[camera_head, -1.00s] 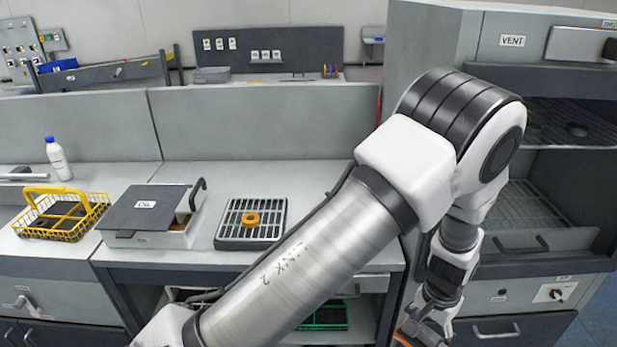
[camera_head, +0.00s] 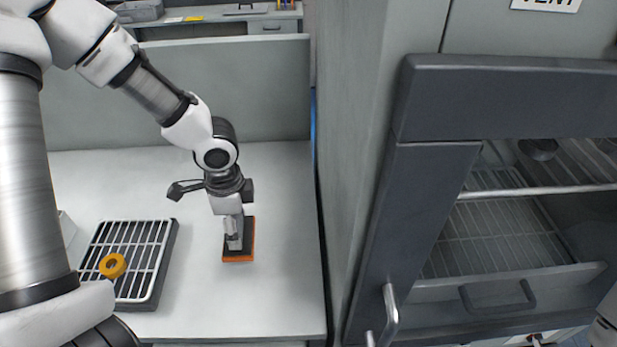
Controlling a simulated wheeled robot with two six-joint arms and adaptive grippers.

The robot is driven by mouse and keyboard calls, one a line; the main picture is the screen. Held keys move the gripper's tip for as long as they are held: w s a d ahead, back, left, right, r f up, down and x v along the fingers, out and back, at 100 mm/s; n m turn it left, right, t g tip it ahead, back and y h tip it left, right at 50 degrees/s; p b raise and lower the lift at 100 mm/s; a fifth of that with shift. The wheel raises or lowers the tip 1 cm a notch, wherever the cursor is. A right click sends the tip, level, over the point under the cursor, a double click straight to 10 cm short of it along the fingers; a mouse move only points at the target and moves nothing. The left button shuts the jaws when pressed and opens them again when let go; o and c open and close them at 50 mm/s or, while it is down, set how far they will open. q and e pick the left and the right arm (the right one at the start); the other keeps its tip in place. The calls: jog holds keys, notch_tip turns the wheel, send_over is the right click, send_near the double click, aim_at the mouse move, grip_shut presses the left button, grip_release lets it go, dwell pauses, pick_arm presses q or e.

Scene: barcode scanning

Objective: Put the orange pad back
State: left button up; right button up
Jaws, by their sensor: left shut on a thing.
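The orange pad (camera_head: 238,259) is a flat block with a dark top and an orange lower edge. It is at the counter surface, right of the grey rack. My left gripper (camera_head: 234,242) reaches down onto it from above and is shut on it, hiding part of its top. I cannot tell whether the pad rests on the counter or hangs just above it. My right gripper is out of view.
A grey slatted rack (camera_head: 150,236) with a yellow-orange ring (camera_head: 112,265) on it stands on the counter (camera_head: 285,285) to the left. The tall grey cabinet (camera_head: 352,110) bounds the counter on the right. Bare counter surrounds the pad.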

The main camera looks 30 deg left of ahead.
aim_at(248, 226)
pick_arm(q)
jog(key=w+p, duration=0.1)
jog(key=w, duration=0.1)
jog(key=r+p, duration=0.1)
jog(key=shift+w+d+p, duration=0.25)
jog(key=shift+w+p, duration=0.1)
jog(key=shift+w, duration=0.05)
jog(key=w+p, duration=0.1)
jog(key=w, duration=0.3)
jog(key=w+f+p, duration=0.1)
jog(key=w, duration=0.3)
jog(key=w+d+p, duration=0.1)
jog(key=w+p, duration=0.1)
jog(key=w, duration=0.2)
jog(key=shift+w+f, duration=0.1)
jog(key=shift+f, duration=0.25)
jog(key=shift+f+p, duration=0.3)
jog(key=shift+p, duration=0.05)
notch_tip(248, 226, down, 3)
jog(key=shift+w+d+r+p, duration=0.1)
jog(key=shift+r+p, duration=0.05)
jog(key=shift+p, duration=0.55)
jog(key=shift+f, duration=0.25)
jog(key=shift+f+b, duration=0.15)
jog(key=shift+b, duration=0.15)
jog(key=o, duration=1.1)
